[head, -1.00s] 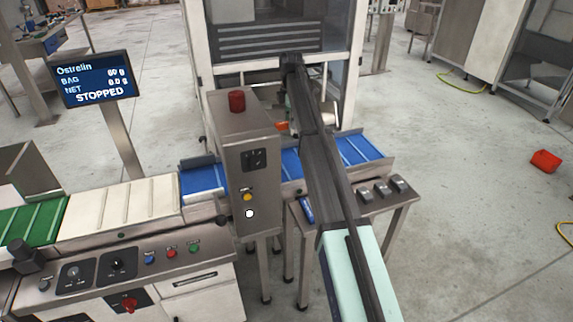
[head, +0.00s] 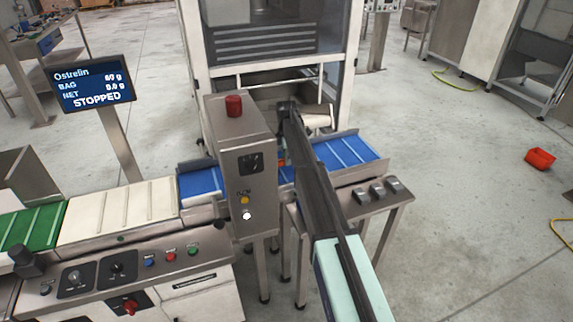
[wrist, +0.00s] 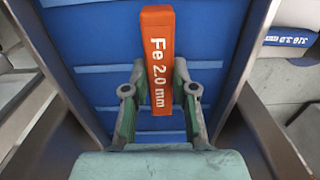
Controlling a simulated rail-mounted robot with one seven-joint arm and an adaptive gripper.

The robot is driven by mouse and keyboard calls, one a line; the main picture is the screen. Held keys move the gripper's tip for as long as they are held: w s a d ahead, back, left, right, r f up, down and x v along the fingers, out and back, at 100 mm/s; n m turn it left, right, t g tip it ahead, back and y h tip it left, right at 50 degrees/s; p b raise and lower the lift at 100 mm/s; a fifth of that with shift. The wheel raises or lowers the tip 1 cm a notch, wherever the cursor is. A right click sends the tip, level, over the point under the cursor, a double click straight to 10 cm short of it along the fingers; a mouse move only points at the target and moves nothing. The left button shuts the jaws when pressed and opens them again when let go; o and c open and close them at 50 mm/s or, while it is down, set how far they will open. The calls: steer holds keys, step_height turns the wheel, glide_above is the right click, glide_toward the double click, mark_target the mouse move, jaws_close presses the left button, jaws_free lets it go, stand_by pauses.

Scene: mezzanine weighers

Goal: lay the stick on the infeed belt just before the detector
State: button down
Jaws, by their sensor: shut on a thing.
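The stick (wrist: 158,60) is an orange bar marked "Fe 2.0 mm". In the wrist view my gripper (wrist: 160,85) is shut on it, with one finger on either side. The stick is over the blue infeed belt (wrist: 97,90); I cannot tell whether it touches. In the head view the belt (head: 350,152) runs right from the detector (head: 240,160), a grey box with a red beacon. A bit of the orange stick (head: 281,163) shows just right of the detector. My arm hides most of the gripper and the belt there.
A steel stand with several grey switches (head: 377,191) is in front of the belt. A blue piece with white lettering (wrist: 290,41) shows at the wrist view's upper right. A glazed cabinet (head: 270,45) stands behind. The display (head: 93,82) reads STOPPED.

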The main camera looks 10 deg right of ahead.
steer(key=shift+f, duration=1.7)
steer(key=shift+f, duration=0.1)
steer(key=c, duration=0.9)
jaws_free()
steer(key=shift+c, duration=0.2)
step_height(320, 180, up, 12)
steer(key=shift+r+b, duration=0.1)
steer(key=shift+b, duration=0.95)
